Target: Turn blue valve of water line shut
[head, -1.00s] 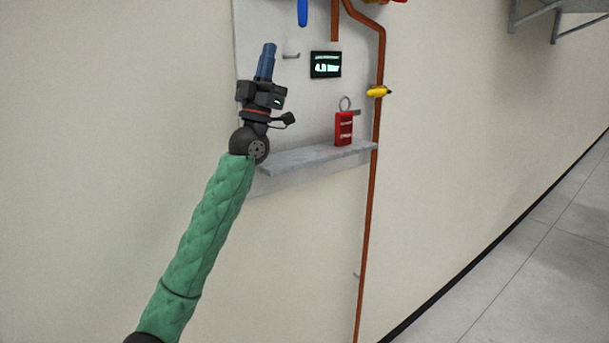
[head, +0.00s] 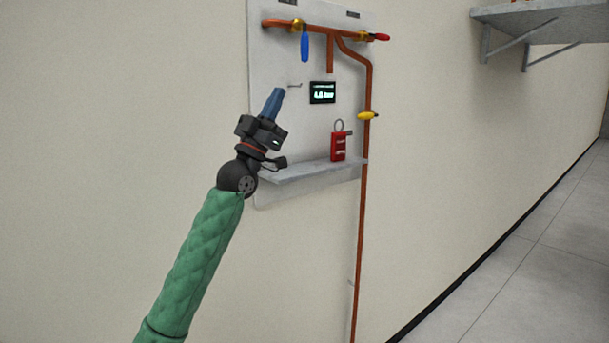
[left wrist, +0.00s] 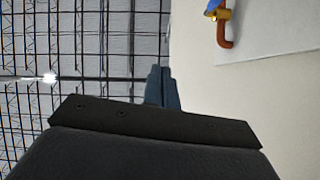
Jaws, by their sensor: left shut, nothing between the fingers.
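The blue valve handle (head: 305,47) hangs straight down from a brass valve body (head: 298,26) on the copper pipe (head: 330,50), near the top of the grey wall panel (head: 262,70). In the left wrist view a blue piece of the handle (left wrist: 214,5) shows at the top edge, beside the brass body and a pipe bend. My left gripper (head: 278,92) has blue fingers, shut and empty. In the head view it appears below and left of the blue handle, apart from it. Its fingers also show in the left wrist view (left wrist: 161,88). My right gripper is out of view.
A red-handled valve (head: 381,37) and a yellow-handled valve (head: 368,115) sit on the pipe to the right. A display (head: 322,92) reads about 4.8 bar. A red lock (head: 338,146) stands on the small shelf (head: 312,169). A peg (head: 295,86) sticks out near my fingers.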

